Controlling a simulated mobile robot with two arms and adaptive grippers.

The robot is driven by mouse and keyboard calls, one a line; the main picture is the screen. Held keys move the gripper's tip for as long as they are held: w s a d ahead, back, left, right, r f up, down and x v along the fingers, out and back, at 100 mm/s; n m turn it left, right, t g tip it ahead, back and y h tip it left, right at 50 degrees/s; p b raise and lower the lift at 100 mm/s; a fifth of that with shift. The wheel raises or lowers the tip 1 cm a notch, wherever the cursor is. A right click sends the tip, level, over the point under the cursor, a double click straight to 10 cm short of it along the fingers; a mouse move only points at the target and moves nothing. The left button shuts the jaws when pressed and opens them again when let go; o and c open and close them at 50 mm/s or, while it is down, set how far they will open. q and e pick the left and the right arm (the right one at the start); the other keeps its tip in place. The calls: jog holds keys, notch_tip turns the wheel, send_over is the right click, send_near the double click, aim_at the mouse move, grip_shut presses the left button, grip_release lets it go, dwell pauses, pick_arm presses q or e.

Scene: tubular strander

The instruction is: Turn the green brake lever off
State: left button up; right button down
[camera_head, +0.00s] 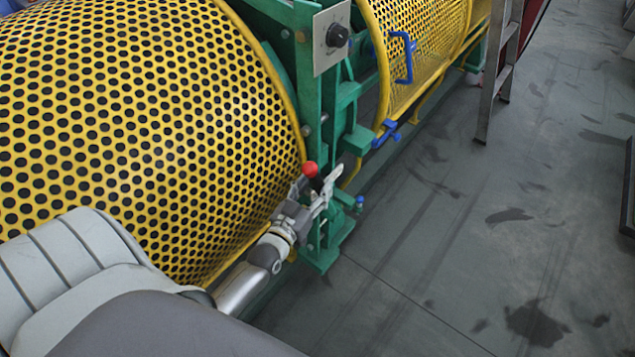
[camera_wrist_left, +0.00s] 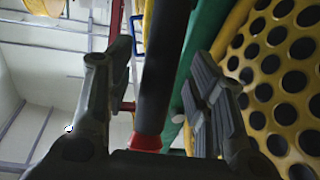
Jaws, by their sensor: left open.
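The brake lever shows in the head view as a red knob (camera_head: 310,169) on a dark shaft, beside the green machine frame (camera_head: 308,80). My left gripper (camera_head: 316,190) is at the lever, just below the knob. In the left wrist view a black shaft (camera_wrist_left: 165,75) with a red part (camera_wrist_left: 147,143) at its lower end runs between the two open fingers of my left gripper (camera_wrist_left: 160,65). I cannot tell whether either finger touches it. The lower part of the lever is hidden behind the gripper in the head view. My right gripper is not in view.
A yellow perforated guard (camera_head: 130,110) stands close to the left of my left arm. A second guard (camera_head: 420,45) with a blue handle (camera_head: 404,58) is farther back. A plate with a black knob (camera_head: 337,36) sits above.

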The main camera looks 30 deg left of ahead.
pick_arm(q)
jog(key=shift+w+a, duration=0.1)
jog(key=shift+w, duration=0.85)
grip_shut()
